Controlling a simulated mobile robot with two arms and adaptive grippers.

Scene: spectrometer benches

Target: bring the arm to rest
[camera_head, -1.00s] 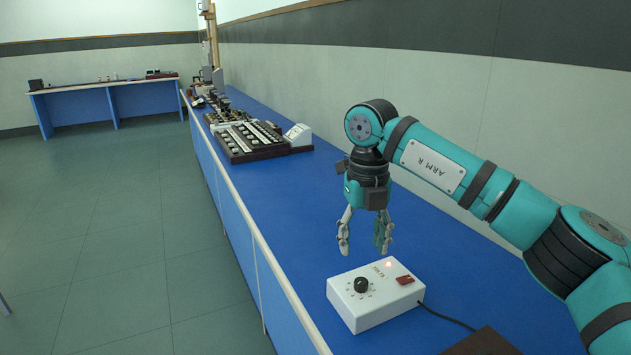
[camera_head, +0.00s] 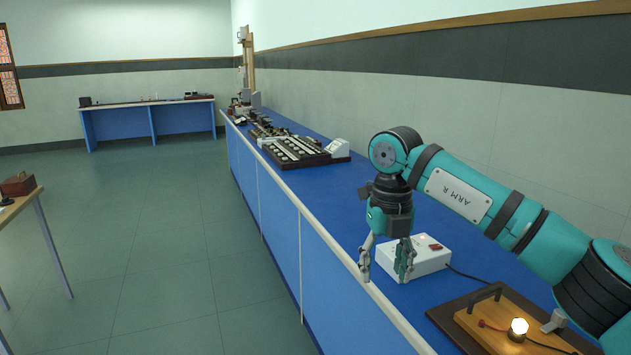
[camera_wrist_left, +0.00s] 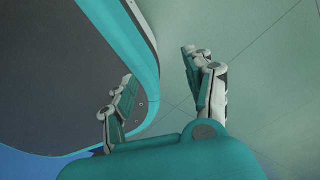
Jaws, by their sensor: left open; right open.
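My right arm, teal with black bands, comes in from the right in the head view. Its right gripper (camera_head: 384,262) points down, open and empty, with its fingers apart at the bench's front edge. From this view it partly covers a white control box (camera_head: 427,262) standing on the blue bench. My left gripper shows only in the left wrist view (camera_wrist_left: 165,95). Its fingers are spread with nothing between them, over the greenish floor. A dark panel with a teal rim, likely part of my own body, lies beside its left finger.
A wooden board with a lit bulb (camera_head: 518,328) sits at the bench's near right. A dark rack of pale parts (camera_head: 296,151) stands farther along the blue bench (camera_head: 342,190). A wooden table (camera_head: 18,204) is at the left. The floor between is clear.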

